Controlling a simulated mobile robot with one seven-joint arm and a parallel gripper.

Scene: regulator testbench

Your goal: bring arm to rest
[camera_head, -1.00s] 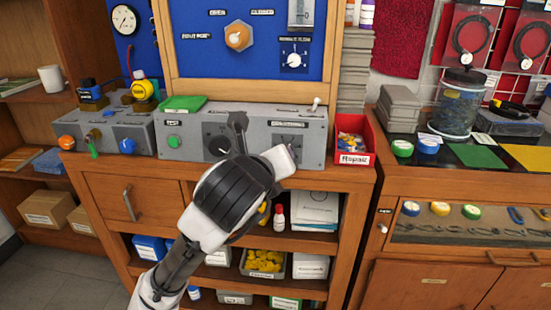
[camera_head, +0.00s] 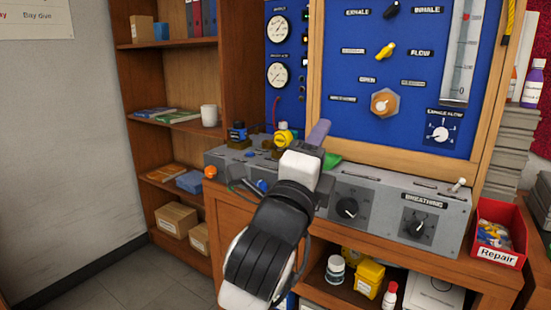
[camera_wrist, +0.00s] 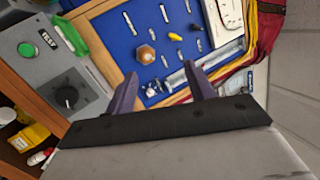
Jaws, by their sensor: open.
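My gripper (camera_head: 318,133) is raised in front of the testbench, near the left part of the grey control box (camera_head: 375,208). In the wrist view my gripper (camera_wrist: 160,70) shows two purple fingers spread apart with nothing between them. The blue panel (camera_head: 345,75) stands behind it. In the head view my arm covers part of the control box and one finger hides the other. I cannot tell how far the fingers are from the panel, but no contact shows.
A yellow-capped regulator (camera_head: 284,137) and a blue-topped one (camera_head: 237,131) stand close left of my gripper. A red Repair bin (camera_head: 497,228) is at the right end. A wooden shelf with a white mug (camera_head: 209,115) is on the left. Floor (camera_head: 150,278) is clear at lower left.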

